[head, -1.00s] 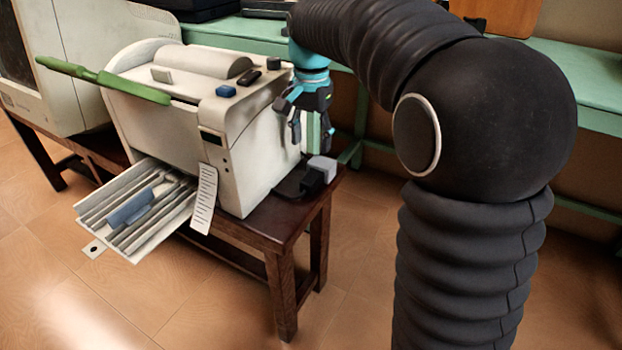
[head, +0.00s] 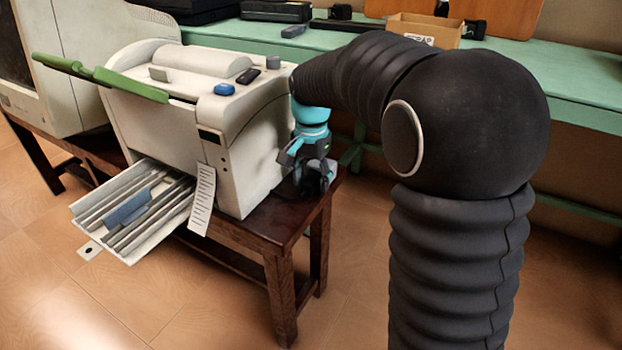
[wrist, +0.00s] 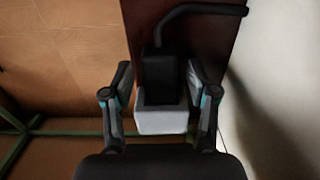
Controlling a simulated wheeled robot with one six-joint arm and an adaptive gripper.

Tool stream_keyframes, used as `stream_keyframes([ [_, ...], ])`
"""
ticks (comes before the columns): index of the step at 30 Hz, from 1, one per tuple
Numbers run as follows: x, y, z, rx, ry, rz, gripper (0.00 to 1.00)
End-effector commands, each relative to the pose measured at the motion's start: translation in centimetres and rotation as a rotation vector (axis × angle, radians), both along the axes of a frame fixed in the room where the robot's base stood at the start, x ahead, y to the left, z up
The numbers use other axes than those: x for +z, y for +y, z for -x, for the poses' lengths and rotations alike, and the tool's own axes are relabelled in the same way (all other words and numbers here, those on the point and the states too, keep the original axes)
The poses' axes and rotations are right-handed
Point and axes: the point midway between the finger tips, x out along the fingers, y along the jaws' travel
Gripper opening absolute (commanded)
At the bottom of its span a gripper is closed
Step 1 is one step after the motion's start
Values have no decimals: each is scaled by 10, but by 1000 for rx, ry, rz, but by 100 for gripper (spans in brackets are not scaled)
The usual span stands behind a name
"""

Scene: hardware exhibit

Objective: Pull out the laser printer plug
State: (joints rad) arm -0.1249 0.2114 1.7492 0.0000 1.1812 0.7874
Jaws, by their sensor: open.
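My gripper (head: 308,172) is pointed down at the table corner beside the printer, and it hides most of the plug in the head view. In the wrist view my gripper (wrist: 160,88) is open, with one finger on each side of a black plug (wrist: 161,75) and the pale grey block (wrist: 162,121) joined to it. Gaps show between the fingers and these parts. A black cable (wrist: 205,10) bends away from the plug. The off-white laser printer (head: 185,135) stands just left of my gripper in the head view.
The printer stands on a dark wooden table (head: 262,227). Its tray (head: 150,240) sticks out at the front. A green bench (head: 560,75) with a cardboard box (head: 425,30) is behind. An off-white cabinet-like machine (head: 75,80) is at left. Floor right of the table is clear.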

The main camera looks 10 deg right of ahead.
Motion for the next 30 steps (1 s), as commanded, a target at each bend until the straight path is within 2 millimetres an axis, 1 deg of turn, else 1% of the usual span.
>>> stream_keyframes([
  [1, 0, 0, 0, 0, 0, 0, 58],
  [2, 0, 0, 0, 0, 0, 0, 51],
  [3, 0, 0, 0, 0, 0, 0, 41],
  [5, 0, 0, 0, 0, 0, 0, 26],
  [6, 0, 0, 0, 0, 0, 0, 16],
  [8, 0, 0, 0, 0, 0, 0, 1],
  [15, 1, 2, 2, 1, 0, 0, 0],
  [17, 1, 6, 7, 2, 0, 0, 0],
  [21, 1, 19, 23, 3, 0, 0, 0],
  [23, 0, 22, 27, 3, 1, -1, 0],
  [30, 0, 24, 29, 3, 6, -2, 0],
])
